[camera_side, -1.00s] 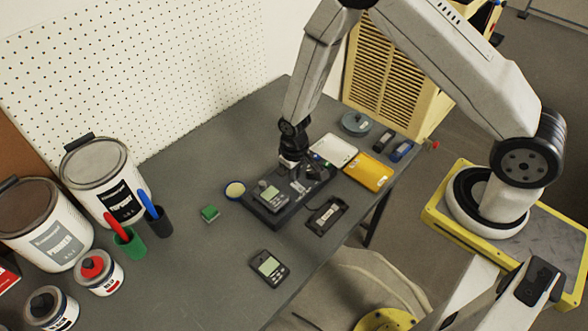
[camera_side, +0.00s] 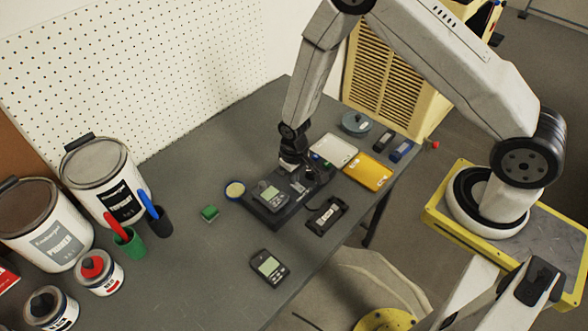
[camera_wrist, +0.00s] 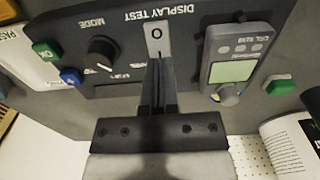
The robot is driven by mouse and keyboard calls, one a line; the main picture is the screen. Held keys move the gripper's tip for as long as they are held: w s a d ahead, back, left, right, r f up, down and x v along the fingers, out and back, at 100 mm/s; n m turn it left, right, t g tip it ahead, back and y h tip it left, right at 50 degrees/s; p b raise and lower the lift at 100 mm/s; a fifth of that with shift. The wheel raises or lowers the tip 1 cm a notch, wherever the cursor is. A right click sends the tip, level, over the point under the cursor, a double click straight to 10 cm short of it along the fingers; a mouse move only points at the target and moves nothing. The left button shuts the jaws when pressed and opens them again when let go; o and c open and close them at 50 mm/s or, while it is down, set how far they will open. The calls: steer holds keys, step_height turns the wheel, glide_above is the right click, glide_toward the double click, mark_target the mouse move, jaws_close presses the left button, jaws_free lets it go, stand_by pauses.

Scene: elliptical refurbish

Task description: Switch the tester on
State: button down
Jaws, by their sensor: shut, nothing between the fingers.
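The black tester (camera_side: 262,212) lies on the grey table, with a grey meter (camera_side: 270,195) seated on it. In the wrist view the tester panel (camera_wrist: 125,80) reads "DISPLAY TEST" and "MODE", with a black knob (camera_wrist: 101,53) and a light rocker switch (camera_wrist: 157,36) marked O. The meter (camera_wrist: 229,68) is right of the switch. My gripper (camera_wrist: 157,62) is shut and empty, its fingertips at the lower end of the switch; I cannot tell whether they touch. It also shows over the tester in the side view (camera_side: 295,170). The fingers hide the switch's other end.
A white tray (camera_side: 333,150) and a yellow tray (camera_side: 368,172) lie right of the tester. Paint cans (camera_side: 103,181) stand at left.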

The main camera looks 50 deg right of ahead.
steer(key=shift+f, duration=0.55)
stand_by(0.4)
steer(key=shift+r, duration=3.55)
steer(key=shift+r, duration=0.1)
steer(key=shift+r, duration=0.25)
steer(key=s+d+r+t, duration=0.2)
steer(key=s+d+r, duration=0.2)
steer(key=s+r, duration=0.7)
step_height(320, 180, up, 5)
steer(key=shift+s+r+t, duration=0.1)
steer(key=shift+s+t, duration=0.15)
steer(key=shift+t, duration=0.05)
